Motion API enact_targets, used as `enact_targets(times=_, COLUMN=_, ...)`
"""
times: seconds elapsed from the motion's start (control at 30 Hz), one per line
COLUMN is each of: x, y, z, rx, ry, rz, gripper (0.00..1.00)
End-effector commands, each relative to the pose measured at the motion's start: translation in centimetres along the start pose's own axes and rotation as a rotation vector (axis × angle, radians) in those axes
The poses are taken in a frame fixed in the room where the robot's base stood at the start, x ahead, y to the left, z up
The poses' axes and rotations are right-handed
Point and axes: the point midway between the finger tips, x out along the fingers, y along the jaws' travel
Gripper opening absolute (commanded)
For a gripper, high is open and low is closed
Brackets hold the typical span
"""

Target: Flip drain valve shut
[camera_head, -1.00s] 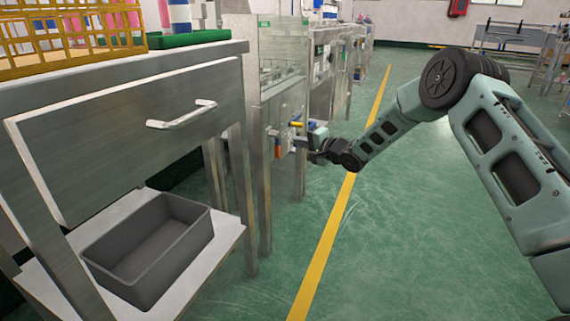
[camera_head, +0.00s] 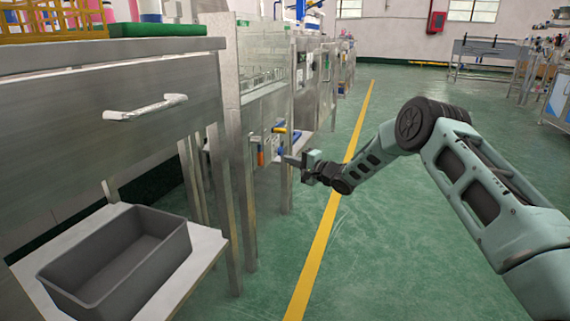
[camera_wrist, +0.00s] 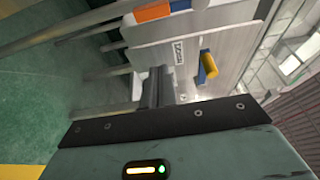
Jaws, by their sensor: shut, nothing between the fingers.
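A steel machine panel (camera_head: 252,180) carries a valve handle with an orange grip (camera_head: 261,157) and a yellow-ended handle (camera_head: 279,130) with blue parts (camera_head: 279,151) below it. In the wrist view, the orange-and-blue handle (camera_wrist: 155,12) lies at the top, the yellow handle (camera_wrist: 209,66) lies right of centre, and a small lettered plate (camera_wrist: 179,51) sits between them. I cannot tell which handle is the drain valve. My gripper (camera_head: 287,159) is shut and empty, just right of and below the yellow handle. Its dark fingers (camera_wrist: 156,87) point toward the panel; contact is unclear.
A steel bench (camera_head: 160,75) with a drawer handle (camera_head: 146,107) stands at left, with a grey bin (camera_head: 120,262) on its lower shelf. Thin machine legs stand close to my gripper. The green floor right of the yellow line (camera_head: 325,228) is open.

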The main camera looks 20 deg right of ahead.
Motion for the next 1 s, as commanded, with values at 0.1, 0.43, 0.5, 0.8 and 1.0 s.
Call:
enact_targets(times=0.1, x=2.4, y=0.7, z=0.2, rx=-0.003, ry=-0.003, rz=-0.003, gripper=0.0)
enact_targets(times=0.43, x=6.9, y=0.4, z=0.1, rx=-0.003, ry=-0.002, rz=0.0, gripper=0.0)
enact_targets(times=0.5, x=7.5, y=0.3, z=0.1, rx=-0.002, ry=-0.002, rz=-0.001, gripper=0.0)
enact_targets(times=0.8, x=7.9, y=0.2, z=1.5, rx=0.002, ry=-0.001, rz=0.0, gripper=0.0)
enact_targets(times=1.0, x=7.3, y=0.2, z=3.0, rx=0.0, ry=-0.002, rz=-0.001, gripper=0.0)
